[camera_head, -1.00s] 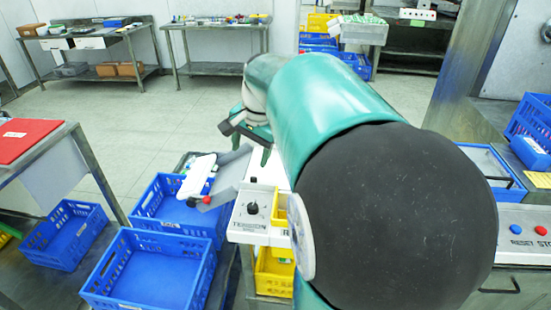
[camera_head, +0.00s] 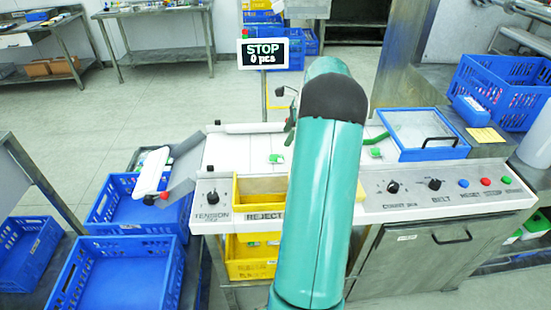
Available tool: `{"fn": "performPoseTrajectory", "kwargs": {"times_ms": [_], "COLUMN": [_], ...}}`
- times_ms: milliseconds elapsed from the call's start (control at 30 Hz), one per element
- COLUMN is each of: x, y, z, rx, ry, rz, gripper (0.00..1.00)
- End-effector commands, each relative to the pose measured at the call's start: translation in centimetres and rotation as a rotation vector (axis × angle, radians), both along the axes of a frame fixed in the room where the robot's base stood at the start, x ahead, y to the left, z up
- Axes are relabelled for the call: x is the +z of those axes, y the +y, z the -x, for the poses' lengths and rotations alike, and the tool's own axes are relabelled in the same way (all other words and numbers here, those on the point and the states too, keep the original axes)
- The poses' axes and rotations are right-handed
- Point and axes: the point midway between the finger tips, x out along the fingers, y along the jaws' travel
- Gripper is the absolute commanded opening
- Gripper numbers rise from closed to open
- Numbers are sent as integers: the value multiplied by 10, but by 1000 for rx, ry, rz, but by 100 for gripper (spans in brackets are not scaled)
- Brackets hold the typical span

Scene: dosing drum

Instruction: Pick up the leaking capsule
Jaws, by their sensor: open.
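No capsule can be made out for certain, and I see no leak. My gripper (camera_head: 289,124) shows only in part, above the belt's far side, left of my arm's dark joint. It is open, with nothing visible in it. My arm hides part of the belt.
A yellow REJECT bin (camera_head: 260,189) sits in the machine's front panel. A blue-framed clear lid (camera_head: 421,154) is at the belt's right. A STOP display (camera_head: 264,53) stands behind. Blue crates (camera_head: 127,290) stand at the left. Knobs and buttons (camera_head: 463,183) line the right panel.

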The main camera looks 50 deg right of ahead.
Motion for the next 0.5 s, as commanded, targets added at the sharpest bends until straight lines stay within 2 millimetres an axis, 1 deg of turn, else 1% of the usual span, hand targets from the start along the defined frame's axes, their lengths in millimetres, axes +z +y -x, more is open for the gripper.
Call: {"fn": "performPoseTrajectory", "kwargs": {"times_ms": [33, 100, 200, 367, 500], "x": [-11, -23, -36, -46, -62], "y": [3, 6, 9, 12, 15], "z": [-3, -8, -13, -17, -23], "rx": [2, 2, 2, 3, 3], "ry": [1, 1, 1, 0, 1], "rz": [-4, -3, -3, -1, -2], "gripper": [64, 64, 64, 64, 64]}}
